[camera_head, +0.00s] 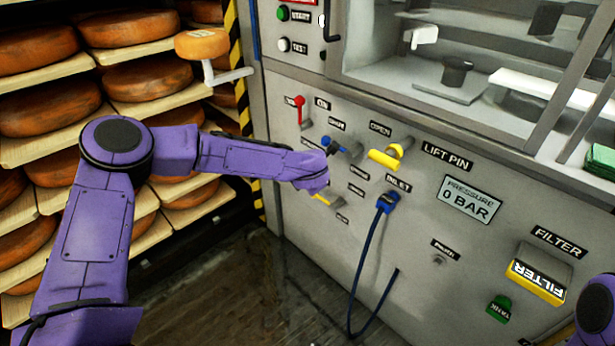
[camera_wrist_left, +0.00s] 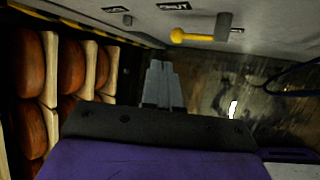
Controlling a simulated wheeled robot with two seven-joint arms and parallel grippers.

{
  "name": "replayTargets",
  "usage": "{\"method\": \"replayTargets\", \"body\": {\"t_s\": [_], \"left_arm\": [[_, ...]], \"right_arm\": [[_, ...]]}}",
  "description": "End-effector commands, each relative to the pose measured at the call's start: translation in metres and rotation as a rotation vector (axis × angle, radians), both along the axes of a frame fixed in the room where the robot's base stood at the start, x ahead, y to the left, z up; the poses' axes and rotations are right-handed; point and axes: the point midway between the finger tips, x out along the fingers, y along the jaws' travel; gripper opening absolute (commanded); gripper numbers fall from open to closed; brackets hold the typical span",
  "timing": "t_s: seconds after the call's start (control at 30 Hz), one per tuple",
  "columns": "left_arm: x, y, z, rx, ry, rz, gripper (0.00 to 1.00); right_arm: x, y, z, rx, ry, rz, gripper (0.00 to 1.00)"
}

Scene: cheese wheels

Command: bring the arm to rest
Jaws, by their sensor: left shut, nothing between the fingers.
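My left arm (camera_head: 240,155), purple, reaches from the left toward the grey machine panel. In the head view its wrist (camera_head: 312,178) is in front of the panel's left part and the fingers cannot be made out. In the left wrist view my left gripper (camera_wrist_left: 162,72) is shut and empty, its two grey fingers together. A yellow-handled lever (camera_wrist_left: 195,36) on the panel is beyond the fingertips to the right, apart from them. Of my right arm only a purple piece (camera_head: 597,312) shows at the lower right; its gripper is out of view.
Shelves (camera_head: 150,103) of orange cheese wheels (camera_head: 148,78) stand on the left; they also show in the left wrist view (camera_wrist_left: 70,65). The panel bears a red lever (camera_head: 300,106), a yellow handle (camera_head: 384,158) and a blue hose plug (camera_head: 387,202). The dark floor (camera_head: 245,285) is clear.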

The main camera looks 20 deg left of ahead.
Motion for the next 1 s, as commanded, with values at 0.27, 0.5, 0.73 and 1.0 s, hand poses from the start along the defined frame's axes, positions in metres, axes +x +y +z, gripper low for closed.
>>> {"method": "replayTargets", "body": {"t_s": [0.27,0.5,0.73,1.0], "left_arm": [[-0.004,-0.001,0.006,0.0,0.001,0.001,0.0],[-0.004,-0.001,0.006,0.0,0.001,0.0,0.0],[-0.027,-0.018,-0.021,0.231,0.046,-0.261,0.0],[-0.221,-0.043,-0.142,0.761,0.415,-1.099,0.0]], "right_arm": [[0.0,0.0,0.001,0.0,0.0,0.0,0.57],[0.0,0.0,0.001,0.0,0.0,0.0,0.57],[0.0,0.0,0.002,0.0,0.0,0.0,0.57],[0.0,0.0,0.053,0.0,0.0,0.0,0.57]]}}
